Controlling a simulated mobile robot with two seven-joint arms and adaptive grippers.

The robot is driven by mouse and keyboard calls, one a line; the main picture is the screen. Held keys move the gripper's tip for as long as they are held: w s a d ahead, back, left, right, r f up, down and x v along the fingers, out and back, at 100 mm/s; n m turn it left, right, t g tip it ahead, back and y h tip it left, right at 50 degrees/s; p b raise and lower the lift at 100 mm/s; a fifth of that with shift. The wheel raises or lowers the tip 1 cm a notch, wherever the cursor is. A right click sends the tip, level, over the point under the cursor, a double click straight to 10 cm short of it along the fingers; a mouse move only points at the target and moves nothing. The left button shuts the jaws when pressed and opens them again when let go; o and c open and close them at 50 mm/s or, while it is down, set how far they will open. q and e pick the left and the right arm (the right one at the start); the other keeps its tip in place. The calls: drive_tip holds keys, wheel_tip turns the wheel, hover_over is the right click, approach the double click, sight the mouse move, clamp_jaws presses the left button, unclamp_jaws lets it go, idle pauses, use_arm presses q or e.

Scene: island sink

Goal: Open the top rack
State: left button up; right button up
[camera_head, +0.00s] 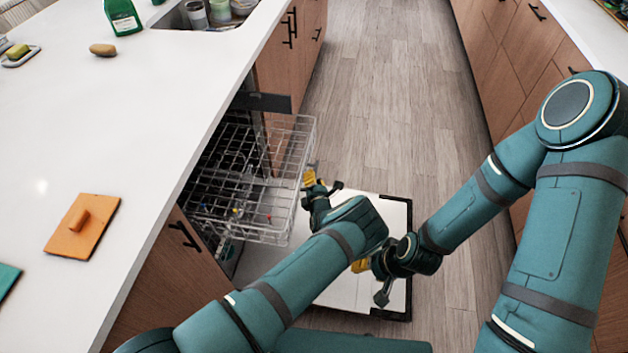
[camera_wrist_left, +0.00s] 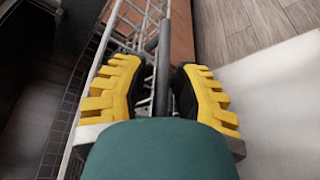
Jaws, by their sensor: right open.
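The top rack (camera_head: 273,238) is a pale wire basket, standing part-way out of the dishwasher over its lowered white door (camera_head: 345,289). My left gripper (camera_head: 312,181) is at the rack's outer front edge. In the left wrist view its yellow fingers (camera_wrist_left: 160,88) are apart, with a grey bar (camera_wrist_left: 164,50) between them and rack wires (camera_wrist_left: 128,28) beside and beyond. I cannot tell whether the fingers press on the bar. My right gripper (camera_head: 368,279) is open over the door, apart from the rack; my left arm partly hides the area beside it.
Cabinets (camera_head: 510,50) line the right. The wooden floor (camera_head: 385,110) between them is clear.

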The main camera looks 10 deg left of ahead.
use_arm(q)
drive_tip(key=v, duration=0.7)
drive_tip(key=shift+s, duration=0.2)
drive_tip(key=shift+r, duration=0.1)
idle(0.3)
